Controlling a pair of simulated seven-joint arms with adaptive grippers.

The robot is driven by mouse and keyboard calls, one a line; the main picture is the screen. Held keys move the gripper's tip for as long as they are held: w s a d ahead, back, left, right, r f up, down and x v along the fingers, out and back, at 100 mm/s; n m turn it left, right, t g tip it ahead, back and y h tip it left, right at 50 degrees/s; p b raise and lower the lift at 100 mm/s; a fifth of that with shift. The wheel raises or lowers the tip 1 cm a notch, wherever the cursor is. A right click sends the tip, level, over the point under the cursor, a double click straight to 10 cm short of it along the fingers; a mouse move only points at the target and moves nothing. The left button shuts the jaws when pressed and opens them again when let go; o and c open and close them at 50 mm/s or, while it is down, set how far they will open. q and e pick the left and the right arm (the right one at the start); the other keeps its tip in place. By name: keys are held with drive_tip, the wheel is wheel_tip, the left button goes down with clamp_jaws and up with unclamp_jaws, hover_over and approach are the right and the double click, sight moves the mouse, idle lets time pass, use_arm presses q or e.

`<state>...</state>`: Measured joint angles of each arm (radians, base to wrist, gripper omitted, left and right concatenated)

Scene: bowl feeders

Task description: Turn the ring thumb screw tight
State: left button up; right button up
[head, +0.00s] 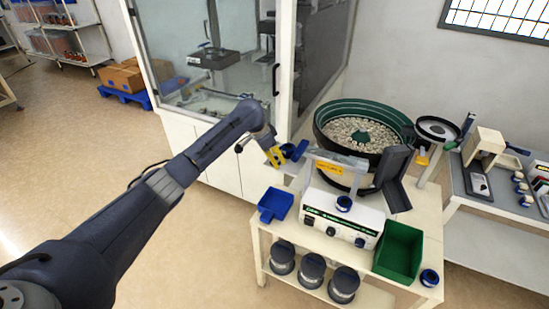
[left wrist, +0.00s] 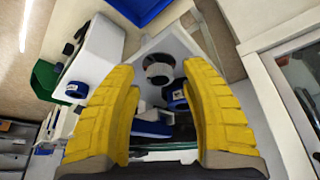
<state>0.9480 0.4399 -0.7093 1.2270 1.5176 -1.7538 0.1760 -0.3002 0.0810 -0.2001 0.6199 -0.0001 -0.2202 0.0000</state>
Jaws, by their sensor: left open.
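My left gripper (head: 275,157) has yellow fingers and reaches in over the left side of the feeder table. It is open, and its fingers also show in the left wrist view (left wrist: 160,76). Which of these is the ring thumb screw I cannot tell for sure. Small blue parts (head: 298,150) show by the gripper in the head view. My right gripper is not in view.
The green-rimmed bowl feeder (head: 325,118) holds pale pieces. A white control box (head: 335,222) stands in front, between a blue tray (head: 275,203) and a green bin (head: 399,251). A glass-fronted cabinet (head: 215,160) is behind my arm.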

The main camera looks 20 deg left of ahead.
use_arm(q)
clamp_jaws()
drive_tip(key=shift+r, duration=0.1)
idle(0.3)
drive_tip(key=shift+m+g+h, duration=0.4)
drive_tip(key=shift+m+g, duration=0.2)
drive_tip(key=shift+m, duration=1.1)
drive_tip(key=shift+d+r, duration=0.1)
drive_tip(key=shift+c, duration=1.3)
unclamp_jaws()
drive_tip(key=shift+w, duration=0.1)
drive_tip(key=o, duration=0.4)
drive_tip(key=shift+o, duration=0.2)
drive_tip(key=v, duration=1.1)
drive_tip(key=shift+r, duration=0.35)
drive_tip(key=shift+f, duration=0.1)
